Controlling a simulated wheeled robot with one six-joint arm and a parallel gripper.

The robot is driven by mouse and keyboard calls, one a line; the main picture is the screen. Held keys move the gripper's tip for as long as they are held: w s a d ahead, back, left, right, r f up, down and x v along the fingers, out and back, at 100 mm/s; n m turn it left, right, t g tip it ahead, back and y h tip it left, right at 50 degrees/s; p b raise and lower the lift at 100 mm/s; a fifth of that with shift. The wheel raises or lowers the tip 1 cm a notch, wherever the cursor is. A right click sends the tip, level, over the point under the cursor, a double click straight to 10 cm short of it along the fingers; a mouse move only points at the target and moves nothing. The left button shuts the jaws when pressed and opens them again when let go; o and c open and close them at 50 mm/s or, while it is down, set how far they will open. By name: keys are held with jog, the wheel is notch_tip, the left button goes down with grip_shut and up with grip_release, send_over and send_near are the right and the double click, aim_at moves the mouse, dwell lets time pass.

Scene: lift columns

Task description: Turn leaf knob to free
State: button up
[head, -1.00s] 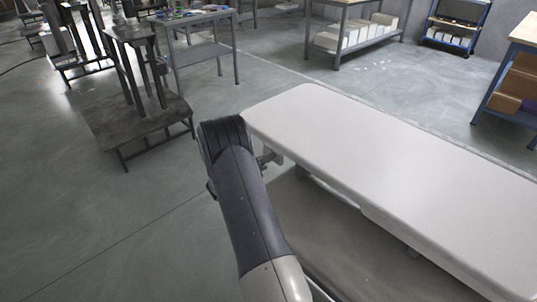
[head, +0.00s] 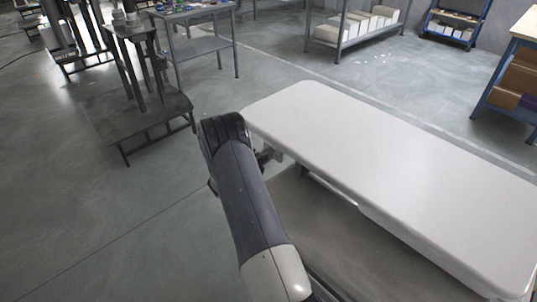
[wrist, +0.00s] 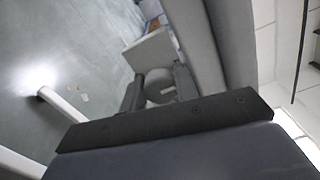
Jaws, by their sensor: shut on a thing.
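In the wrist view my gripper (wrist: 159,91) has its two dark fingers on either side of a rounded grey knob (wrist: 160,88). It is shut on this knob, close under the edge of the pale table leaf. In the head view the white leaf (head: 390,165) runs from the centre to the lower right. My dark arm stands at its near left corner and hides the knob and the fingertips. A small metal part shows between my arm and the leaf's edge. The knob's turn angle cannot be read.
A dark low platform stand (head: 140,125) is on the left floor. A grey shelf table (head: 200,50) stands behind it. A white-bin rack (head: 355,30) and a blue-framed shelf (head: 515,85) are at the back and right.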

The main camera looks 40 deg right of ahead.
dwell(0.3)
jog(key=o, duration=1)
jog(key=shift+c, duration=0.2)
jog(key=shift+w, duration=0.1)
jog(key=shift+r, duration=0.1)
